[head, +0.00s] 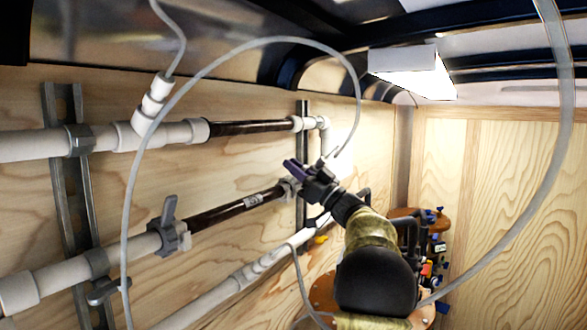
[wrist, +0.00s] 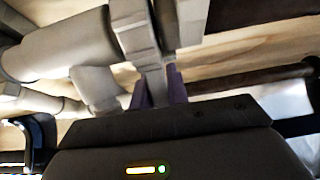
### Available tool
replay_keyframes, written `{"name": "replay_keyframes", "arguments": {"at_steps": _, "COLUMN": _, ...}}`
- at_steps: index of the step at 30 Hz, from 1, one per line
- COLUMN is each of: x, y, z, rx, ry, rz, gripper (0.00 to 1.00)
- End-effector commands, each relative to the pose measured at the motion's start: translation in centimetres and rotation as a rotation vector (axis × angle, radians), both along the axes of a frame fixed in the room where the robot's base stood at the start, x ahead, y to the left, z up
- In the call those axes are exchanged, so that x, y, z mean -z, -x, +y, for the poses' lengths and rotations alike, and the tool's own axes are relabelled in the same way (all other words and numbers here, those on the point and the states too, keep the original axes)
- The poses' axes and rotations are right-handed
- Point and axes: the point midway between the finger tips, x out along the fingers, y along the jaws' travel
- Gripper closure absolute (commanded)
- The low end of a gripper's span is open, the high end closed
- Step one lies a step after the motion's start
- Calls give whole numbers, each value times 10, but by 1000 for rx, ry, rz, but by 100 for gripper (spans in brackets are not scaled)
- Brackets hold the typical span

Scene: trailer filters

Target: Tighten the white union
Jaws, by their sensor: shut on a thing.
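My gripper (head: 293,168) has purple fingertips and reaches to the middle pipe run by the far wall strut. In the wrist view, my gripper (wrist: 159,88) is shut on a narrow pale grey part (wrist: 155,82) between the purple fingers. I cannot tell whether this part belongs to the white union. A pale fitting (head: 288,188) sits at the end of the dark middle pipe, just below the fingertips and partly hidden by them. Other white fittings (head: 182,132) sit on the upper pipe. A thick white pipe (wrist: 65,45) fills the upper left of the wrist view.
A grey-handled valve (head: 168,228) stands on the middle pipe. Metal struts (head: 67,190) hold the pipes to the plywood wall. Thin clear hoses (head: 128,220) loop across the view. A brown round-topped unit (head: 415,213) stands behind my arm.

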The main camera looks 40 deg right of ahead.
Motion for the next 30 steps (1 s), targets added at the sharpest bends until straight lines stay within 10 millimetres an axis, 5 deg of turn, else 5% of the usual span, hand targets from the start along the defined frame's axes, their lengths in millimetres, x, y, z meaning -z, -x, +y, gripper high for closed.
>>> {"name": "replay_keyframes", "arguments": {"at_steps": 4, "x": -2, "y": 0, "z": 0, "rx": 0, "ry": 0, "rz": -3, "gripper": 62}}
{"name": "replay_keyframes", "arguments": {"at_steps": 17, "x": 6, "y": 8, "z": -3, "rx": 2, "ry": 1, "rz": -1, "gripper": 62}}
{"name": "replay_keyframes", "arguments": {"at_steps": 30, "x": 51, "y": 73, "z": -24, "rx": 3, "ry": 0, "rz": -2, "gripper": 62}}
